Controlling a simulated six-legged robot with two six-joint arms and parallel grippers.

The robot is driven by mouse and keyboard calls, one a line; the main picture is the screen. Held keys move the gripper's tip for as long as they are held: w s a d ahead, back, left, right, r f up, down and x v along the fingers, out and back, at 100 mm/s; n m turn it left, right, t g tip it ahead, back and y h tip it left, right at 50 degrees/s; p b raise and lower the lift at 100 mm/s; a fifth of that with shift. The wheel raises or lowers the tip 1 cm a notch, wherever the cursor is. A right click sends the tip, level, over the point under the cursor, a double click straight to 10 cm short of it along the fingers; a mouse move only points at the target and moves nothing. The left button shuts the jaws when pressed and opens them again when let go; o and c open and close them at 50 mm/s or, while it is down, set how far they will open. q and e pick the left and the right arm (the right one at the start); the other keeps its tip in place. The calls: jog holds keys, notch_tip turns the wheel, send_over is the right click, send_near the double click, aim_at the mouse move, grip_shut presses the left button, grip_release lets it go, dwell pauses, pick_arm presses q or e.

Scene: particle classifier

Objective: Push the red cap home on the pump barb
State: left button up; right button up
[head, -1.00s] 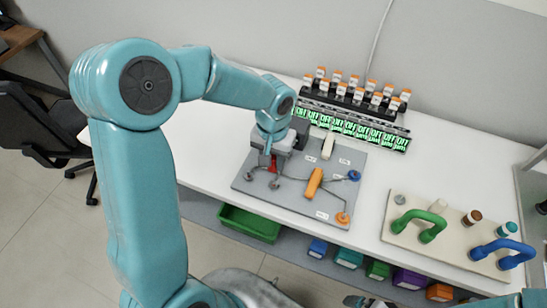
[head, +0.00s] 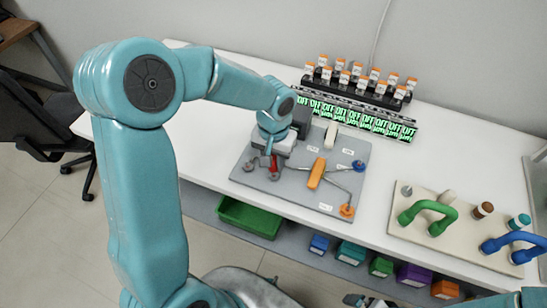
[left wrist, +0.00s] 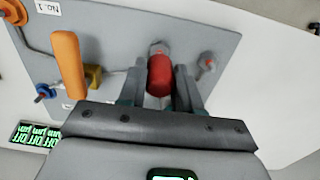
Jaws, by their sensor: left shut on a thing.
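The red cap (left wrist: 160,76) is between the two fingers of my left gripper (left wrist: 160,88), which is shut on it. In the left wrist view the cap's far end meets a round grey fitting, the pump barb (left wrist: 158,48). The cap and barb look in line, but how far the cap sits on the barb cannot be told. In the head view the red cap (head: 274,162) shows as a small red patch under my left gripper (head: 273,166), at the left part of the grey plate (head: 295,183).
An orange handle (head: 316,173) and blue (head: 359,165) and orange (head: 347,211) knobs sit on the plate. A rack of orange-capped vials (head: 360,85) and green displays (head: 365,120) stand behind. A beige board (head: 400,225) with green and blue handles lies right. White table is free at left.

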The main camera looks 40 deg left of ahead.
aim_at(274, 167)
pick_arm(q)
jog(key=shift+b, duration=0.35)
dwell(1.2)
jog(key=shift+f, duration=0.2)
jog(key=shift+f+b, duration=0.35)
jog(key=shift+b, duration=0.15)
jog(key=shift+f+b, duration=0.85)
jog(key=shift+f, duration=0.05)
jog(key=shift+f+b, duration=0.3)
jog(key=shift+f, duration=0.05)
jog(key=o, duration=1.1)
jog(key=shift+r, duration=0.1)
notch_tip(274, 167, up, 16)
jog(key=p, duration=0.1)
jog(key=shift+w+r, duration=0.15)
